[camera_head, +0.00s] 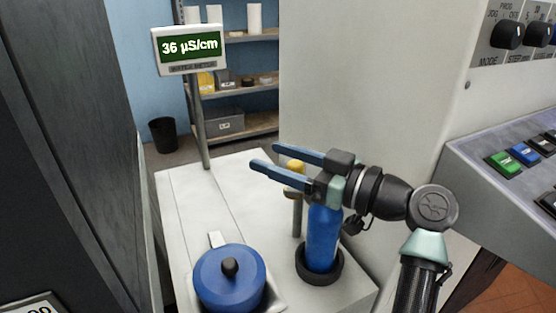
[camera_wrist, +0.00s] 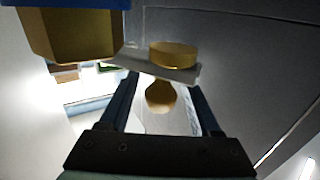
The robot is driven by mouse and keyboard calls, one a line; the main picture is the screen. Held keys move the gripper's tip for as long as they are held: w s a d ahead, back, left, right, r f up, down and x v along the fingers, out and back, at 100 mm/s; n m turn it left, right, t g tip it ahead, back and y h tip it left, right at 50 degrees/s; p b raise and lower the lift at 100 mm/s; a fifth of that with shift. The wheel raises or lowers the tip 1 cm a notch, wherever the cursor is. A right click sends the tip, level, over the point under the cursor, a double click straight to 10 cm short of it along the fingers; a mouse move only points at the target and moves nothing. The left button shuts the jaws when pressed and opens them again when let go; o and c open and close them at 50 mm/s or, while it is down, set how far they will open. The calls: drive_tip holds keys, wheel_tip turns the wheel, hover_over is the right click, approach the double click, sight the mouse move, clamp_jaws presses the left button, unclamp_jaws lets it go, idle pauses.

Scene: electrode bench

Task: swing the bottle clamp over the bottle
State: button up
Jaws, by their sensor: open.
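A blue bottle (camera_head: 322,240) stands upright in a black ring holder (camera_head: 320,274) on the bench. A grey post (camera_head: 297,215) with a yellow knob (camera_head: 296,166) stands just left of the bottle and looks like the bottle clamp's stand. My gripper (camera_head: 256,157) is open above the bottle's top, its blue fingers pointing left and hiding part of the clamp. In the wrist view a grey bar (camera_wrist: 140,64) carries a gold disc (camera_wrist: 173,53), and a gold round knob (camera_wrist: 160,97) shows between my open fingers, apart from both. I cannot tell where the bar sits over the bottle.
A blue lidded pot (camera_head: 225,280) stands at the bench's front left. A display (camera_head: 189,48) reading 36 µS/cm is on a post behind. A control panel (camera_head: 510,150) is at right, a dark cabinet (camera_head: 60,130) at left. The bench's back left is clear.

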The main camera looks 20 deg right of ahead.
wheel_tip(320, 180, up, 10)
drive_tip(key=p, duration=0.1)
drive_tip(key=shift+f, duration=0.2)
